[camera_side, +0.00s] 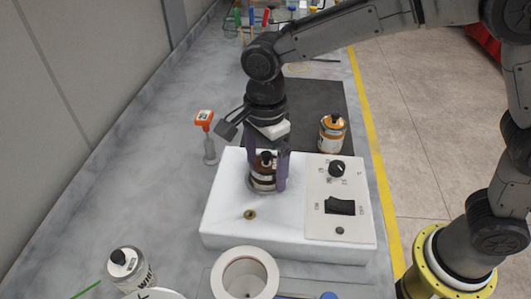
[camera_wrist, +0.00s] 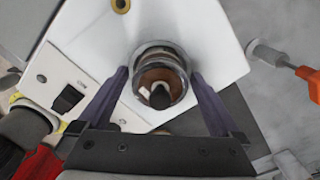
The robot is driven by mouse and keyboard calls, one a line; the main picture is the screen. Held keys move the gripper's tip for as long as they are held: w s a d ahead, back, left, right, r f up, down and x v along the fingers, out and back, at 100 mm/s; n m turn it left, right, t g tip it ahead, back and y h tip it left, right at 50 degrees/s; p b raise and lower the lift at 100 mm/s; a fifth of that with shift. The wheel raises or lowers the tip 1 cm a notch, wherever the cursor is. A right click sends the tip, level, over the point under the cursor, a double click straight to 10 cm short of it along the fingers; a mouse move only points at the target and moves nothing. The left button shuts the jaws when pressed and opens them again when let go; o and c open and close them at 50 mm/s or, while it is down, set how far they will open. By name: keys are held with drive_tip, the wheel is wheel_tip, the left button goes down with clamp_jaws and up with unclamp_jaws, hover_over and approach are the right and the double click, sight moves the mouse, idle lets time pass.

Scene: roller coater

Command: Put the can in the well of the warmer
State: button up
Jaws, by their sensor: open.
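A brown can with a black knob on top (camera_side: 263,181) stands upright at the well of the white warmer (camera_side: 225,215). In the wrist view the can (camera_wrist: 158,88) sits inside the well's round metal rim (camera_wrist: 160,46). How deep it sits is hard to tell. My gripper (camera_side: 267,172) points down over the can, with one purple finger on each side. In the wrist view my gripper (camera_wrist: 159,78) is open, and gaps show between the fingers and the can.
The warmer's panel has a black knob (camera_side: 337,168) and a rocker switch (camera_side: 340,206). Another orange-topped can (camera_side: 332,133) stands on the dark mat behind. An orange-handled tool (camera_side: 205,120) stands at left. A white roll (camera_side: 245,275) and a black-capped jar (camera_side: 130,268) are in front.

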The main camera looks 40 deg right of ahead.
wheel_tip(320, 180, up, 12)
drive_tip(key=shift+f, duration=0.15)
drive_tip(key=shift+r, duration=0.2)
drive_tip(key=shift+d+r, duration=0.15)
drive_tip(key=shift+d, duration=0.1)
drive_tip(key=s+d+r+n+t, duration=0.1)
drive_tip(key=s+d+n, duration=0.35)
drive_tip(key=d, duration=0.25)
drive_tip(key=s+d+r+n+t, duration=0.1)
drive_tip(key=s+d+n+t, duration=0.1)
drive_tip(key=s+d+n, duration=0.45)
drive_tip(key=s+d+f+n+t, duration=0.2)
drive_tip(key=s+d+f+n, duration=0.4)
drive_tip(key=s+d+n, duration=0.1)
drive_tip(key=shift+s+d+f+t, duration=0.35)
drive_tip(key=shift+s+d, duration=0.1)
drive_tip(key=shift+d, duration=0.1)
